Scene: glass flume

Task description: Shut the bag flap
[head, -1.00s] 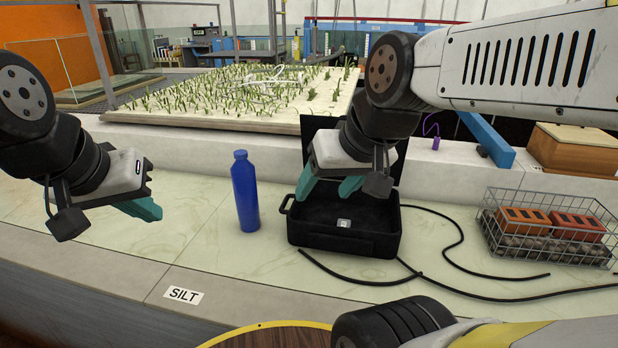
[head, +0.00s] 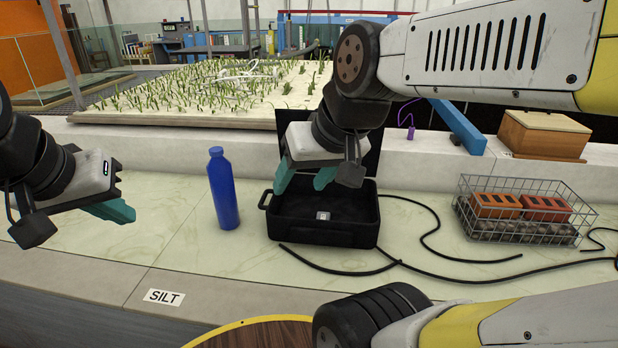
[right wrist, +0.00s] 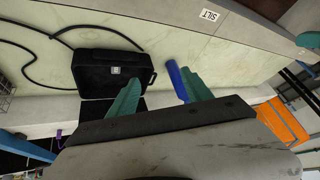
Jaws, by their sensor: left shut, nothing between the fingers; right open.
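The black bag (head: 322,234) sits open on the pale counter, with a small white label on its inside floor. Its flap (head: 372,155) stands raised at the back, partly hidden behind my right gripper. My right gripper (head: 304,182) is open and empty, with its teal fingers pointing down over the back left part of the bag. In the right wrist view the bag (right wrist: 108,72) lies beyond the fingers, and I cannot tell whether they touch it. My left gripper (head: 112,211) is shut and empty over the counter, left of the blue bottle.
The blue bottle (head: 223,190) stands upright just left of the bag. A black cable (head: 440,262) lies on the counter to the right. A wire basket (head: 522,212) with bricks is further right. A planted tray (head: 200,100) and a wooden box (head: 542,136) are behind.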

